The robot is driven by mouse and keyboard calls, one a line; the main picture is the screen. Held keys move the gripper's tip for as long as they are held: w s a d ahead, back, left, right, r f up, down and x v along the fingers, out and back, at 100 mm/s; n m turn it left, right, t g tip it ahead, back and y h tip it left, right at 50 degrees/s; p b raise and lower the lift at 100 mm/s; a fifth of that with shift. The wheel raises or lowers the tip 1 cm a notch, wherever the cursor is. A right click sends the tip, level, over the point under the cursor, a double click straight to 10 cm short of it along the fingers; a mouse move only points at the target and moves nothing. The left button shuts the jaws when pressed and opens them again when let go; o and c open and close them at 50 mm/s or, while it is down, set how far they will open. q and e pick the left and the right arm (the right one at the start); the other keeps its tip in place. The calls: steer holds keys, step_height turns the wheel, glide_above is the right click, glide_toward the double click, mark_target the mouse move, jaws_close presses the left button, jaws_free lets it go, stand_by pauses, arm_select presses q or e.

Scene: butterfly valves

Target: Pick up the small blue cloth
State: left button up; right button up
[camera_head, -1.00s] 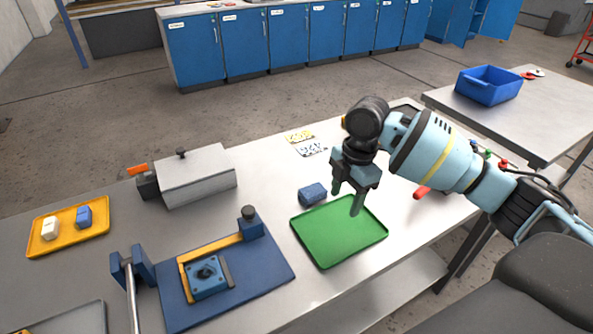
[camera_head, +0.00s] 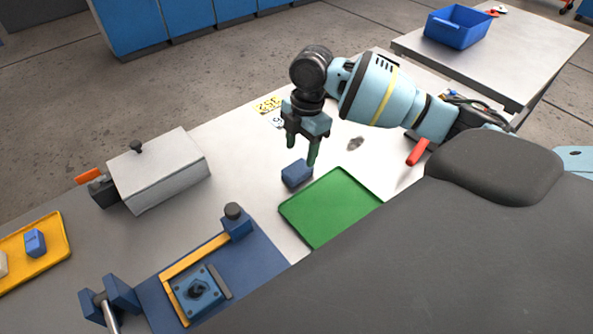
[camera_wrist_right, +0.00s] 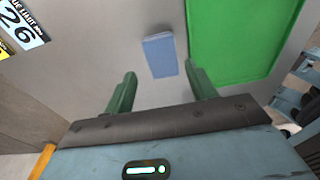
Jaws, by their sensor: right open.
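The small blue cloth (camera_head: 296,173) lies folded on the pale table, close to the left corner of the green tray (camera_head: 330,208). My right gripper (camera_head: 302,152) is open and points down, just above and slightly to the right of the cloth in the head view. In the right wrist view the cloth (camera_wrist_right: 160,55) shows just beyond the gap between the two green fingers (camera_wrist_right: 160,76), with nothing held. The green tray (camera_wrist_right: 235,40) is to its right there. My left gripper is not in view.
A grey lidded box (camera_head: 160,170) stands left of the cloth. A blue fixture board (camera_head: 245,262) lies at the front. Printed labels (camera_head: 268,104) lie behind the gripper, and a red-handled item (camera_head: 418,152) to the right. The table around the cloth is mostly clear.

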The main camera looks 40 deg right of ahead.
mark_target(297, 168)
steer(key=shift+s+a+f, duration=0.1)
steer(key=shift+a+f, duration=0.1)
steer(key=shift+f, duration=0.65)
steer(key=shift+a+f, duration=0.15)
steer(key=shift+f, duration=0.7)
steer(key=shift+s+a+f, duration=0.1)
steer(key=shift+a+f, duration=0.1)
steer(key=shift+f, duration=0.65)
steer(key=c, duration=0.7)
